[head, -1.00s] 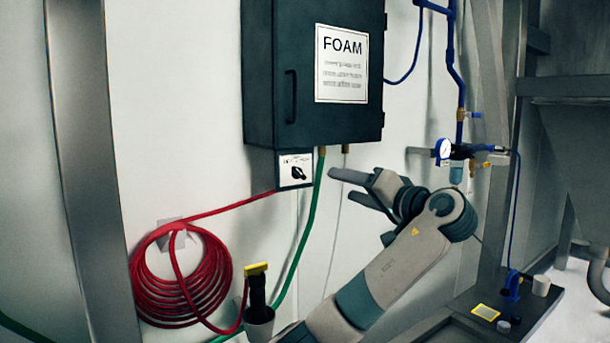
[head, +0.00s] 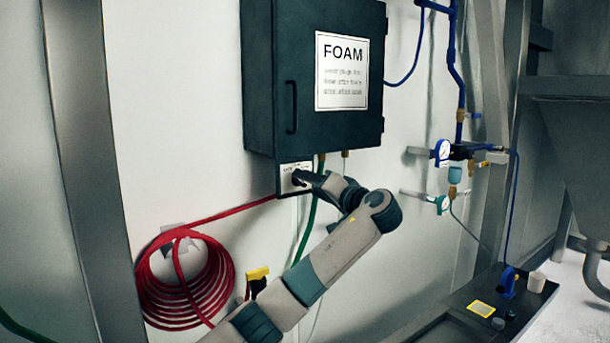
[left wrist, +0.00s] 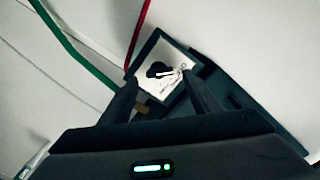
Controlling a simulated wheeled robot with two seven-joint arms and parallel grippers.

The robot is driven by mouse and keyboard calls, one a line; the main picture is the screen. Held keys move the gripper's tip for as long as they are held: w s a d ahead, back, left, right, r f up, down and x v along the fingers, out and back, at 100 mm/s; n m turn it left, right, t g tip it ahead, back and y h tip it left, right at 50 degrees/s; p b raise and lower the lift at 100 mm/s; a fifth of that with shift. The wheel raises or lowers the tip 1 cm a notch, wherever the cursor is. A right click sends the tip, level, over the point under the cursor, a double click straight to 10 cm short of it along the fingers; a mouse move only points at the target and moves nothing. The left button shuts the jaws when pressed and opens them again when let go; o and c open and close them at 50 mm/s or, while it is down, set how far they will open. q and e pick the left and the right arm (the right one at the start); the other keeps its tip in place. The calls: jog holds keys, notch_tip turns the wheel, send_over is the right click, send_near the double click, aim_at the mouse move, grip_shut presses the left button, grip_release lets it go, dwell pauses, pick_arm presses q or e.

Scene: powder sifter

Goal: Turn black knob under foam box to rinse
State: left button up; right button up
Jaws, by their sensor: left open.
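The dark foam box (head: 340,125) with a FOAM label hangs on the wall. Under it is a small white plate (head: 288,170), mostly covered by my gripper in the head view. In the left wrist view the black knob (left wrist: 157,70) sits on this white plate (left wrist: 178,88). My left gripper (head: 303,180) is at the plate, with its fingertips close to the knob. In the left wrist view its two fingers (left wrist: 158,88) are spread, with the knob just ahead and between them. I cannot tell if they touch it. My right gripper is not in view.
A coiled red hose (head: 185,285) hangs on the wall at left. A green hose (head: 306,230) runs down beside the plate. Blue pipes with a gauge (head: 442,151) are at right. A dark bench (head: 470,310) stands at lower right.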

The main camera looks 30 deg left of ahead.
aim_at(299, 181)
pick_arm(q)
jog(key=p+x, duration=0.1)
jog(key=x, duration=0.2)
jog(key=c, duration=1.1)
jog(key=shift+o, duration=0.2)
